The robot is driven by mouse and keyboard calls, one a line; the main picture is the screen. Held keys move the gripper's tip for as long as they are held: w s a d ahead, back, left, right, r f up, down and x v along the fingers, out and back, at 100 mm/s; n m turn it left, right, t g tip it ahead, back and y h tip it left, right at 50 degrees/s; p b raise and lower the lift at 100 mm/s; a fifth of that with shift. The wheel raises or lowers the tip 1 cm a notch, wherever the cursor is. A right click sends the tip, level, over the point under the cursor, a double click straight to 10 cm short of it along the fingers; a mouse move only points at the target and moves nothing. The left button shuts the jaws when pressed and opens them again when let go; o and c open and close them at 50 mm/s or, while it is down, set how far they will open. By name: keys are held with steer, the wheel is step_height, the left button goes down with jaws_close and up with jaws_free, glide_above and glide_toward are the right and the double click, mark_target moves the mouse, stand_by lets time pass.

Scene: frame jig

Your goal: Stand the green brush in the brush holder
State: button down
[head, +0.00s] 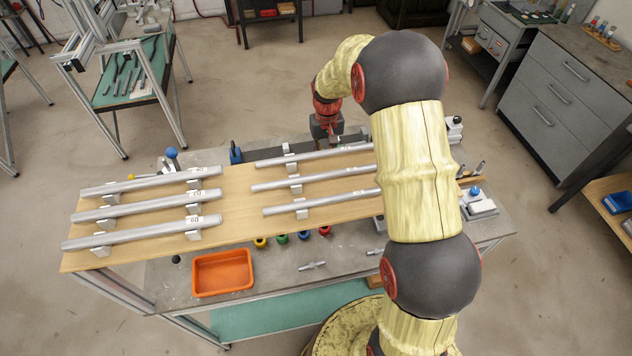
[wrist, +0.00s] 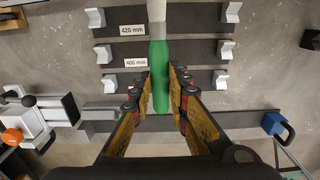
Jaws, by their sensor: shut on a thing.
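The green brush (wrist: 160,75) shows in the wrist view as a long green part with a paler grey-white section above it. My gripper (wrist: 160,80) has its yellow-and-dark fingers closed on both sides of the green part. In the head view my gripper (head: 326,128) is at the far edge of the bench, partly behind my arm, and the brush cannot be made out there. I cannot pick out the brush holder with certainty in either view; my arm hides part of the bench's right side.
Grey tubes (head: 150,182) lie on brackets along a wooden board (head: 235,207). An orange tray (head: 222,272) and several coloured pieces (head: 282,238) sit along the front. A blue clamp (wrist: 275,123) and dark strips labelled 420 and 400 mm (wrist: 185,52) show in the wrist view.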

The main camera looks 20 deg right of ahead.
steer(key=f, duration=0.4)
steer(key=a+f, duration=0.1)
steer(key=f, duration=0.1)
steer(key=shift+s, duration=0.4)
steer(key=shift+f+b, duration=0.45)
steer(key=shift+f, duration=1.75)
steer(key=shift+f, duration=0.1)
steer(key=shift+f, duration=0.15)
steer(key=c, duration=1.7)
jaws_free()
